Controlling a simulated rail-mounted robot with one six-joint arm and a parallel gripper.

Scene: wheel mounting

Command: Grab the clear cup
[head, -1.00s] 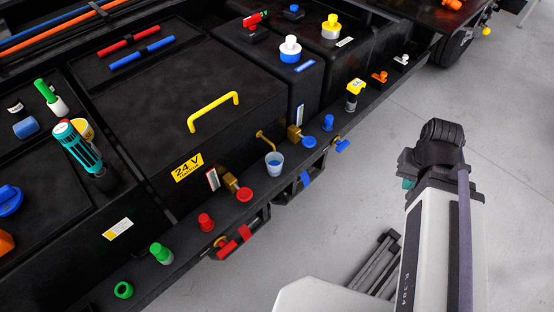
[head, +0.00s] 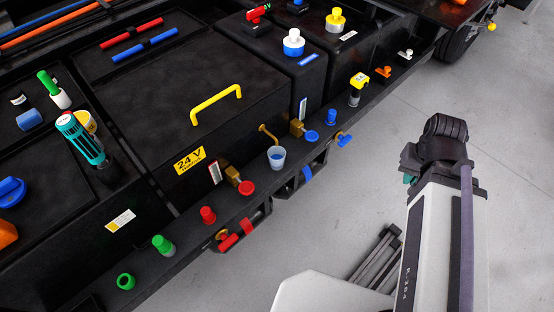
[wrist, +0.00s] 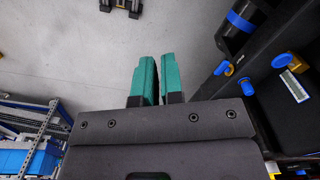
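The clear cup (head: 276,160) is small and see-through, with bluish content, and stands upright on the black ledge (head: 190,228) along the truck's side, in the head view. My gripper (head: 409,180) is over the floor to the right of the cup, well apart from it, and mostly hidden behind my arm there. In the wrist view its two teal fingers (wrist: 160,75) stand side by side with a narrow gap and nothing between them. The cup cannot be made out in the wrist view.
Along the ledge, a brass valve with a red knob (head: 246,188) is left of the cup and a blue-knobbed one (head: 311,136) is right of it. A yellow handle (head: 217,104) is behind. Open grey floor (head: 350,205) lies between ledge and arm.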

